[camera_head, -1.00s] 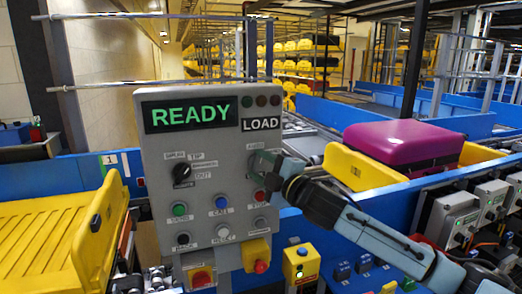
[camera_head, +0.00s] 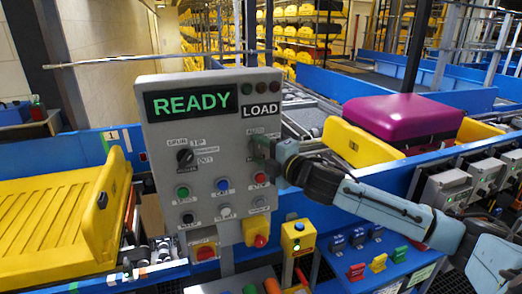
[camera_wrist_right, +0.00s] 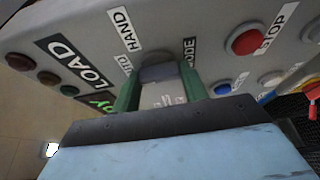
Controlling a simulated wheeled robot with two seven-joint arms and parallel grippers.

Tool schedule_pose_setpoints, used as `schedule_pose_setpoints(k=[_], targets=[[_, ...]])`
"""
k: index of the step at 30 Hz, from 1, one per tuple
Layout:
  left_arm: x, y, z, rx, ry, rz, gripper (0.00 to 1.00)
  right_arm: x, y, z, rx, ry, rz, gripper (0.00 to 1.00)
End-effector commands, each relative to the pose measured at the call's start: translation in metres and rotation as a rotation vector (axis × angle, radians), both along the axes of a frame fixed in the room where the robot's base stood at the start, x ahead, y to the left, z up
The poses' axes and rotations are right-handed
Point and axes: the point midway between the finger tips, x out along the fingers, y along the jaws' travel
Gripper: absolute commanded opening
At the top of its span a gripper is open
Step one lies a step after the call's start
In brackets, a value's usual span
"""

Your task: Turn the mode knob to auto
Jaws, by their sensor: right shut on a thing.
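The grey control panel (camera_head: 215,135) stands upright, with a lit READY display (camera_head: 191,104) and a LOAD label (camera_head: 261,111). My right gripper (camera_head: 264,153) is at the panel's right side, below LOAD. In the right wrist view, its green fingers (camera_wrist_right: 157,92) are shut on the mode knob (camera_wrist_right: 157,73), one on each side. The HAND label (camera_wrist_right: 123,29) and the MODE label (camera_wrist_right: 189,52) are beside it; another label is partly hidden by a finger. The knob's pointing direction is hard to tell. My left gripper is not in view.
Another black selector knob (camera_head: 185,156) sits on the panel's left half. Several push buttons are below, including a red one (camera_wrist_right: 245,40) close to my right gripper. A yellow tray (camera_head: 60,225) is at left; a purple suitcase (camera_head: 405,122) lies at right.

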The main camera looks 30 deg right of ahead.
Motion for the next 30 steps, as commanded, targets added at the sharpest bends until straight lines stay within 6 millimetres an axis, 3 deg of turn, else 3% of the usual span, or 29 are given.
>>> schedule_pose_setpoints(k=[3,4,8,20,30], targets=[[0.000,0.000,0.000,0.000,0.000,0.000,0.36,0.000,0.000,-0.001,-0.004,0.000,-0.001,0.21],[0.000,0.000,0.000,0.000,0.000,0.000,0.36,0.000,0.000,-0.001,-0.004,0.000,-0.001,0.48],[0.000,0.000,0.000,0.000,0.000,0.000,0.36,0.000,0.000,-0.001,-0.003,0.001,-0.001,0.65],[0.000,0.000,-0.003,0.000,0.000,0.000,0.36,-0.005,-0.001,-0.002,-0.001,0.001,0.000,0.65],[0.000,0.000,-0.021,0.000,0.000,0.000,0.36,-0.046,-0.008,-0.005,-0.003,0.005,0.000,0.65]])
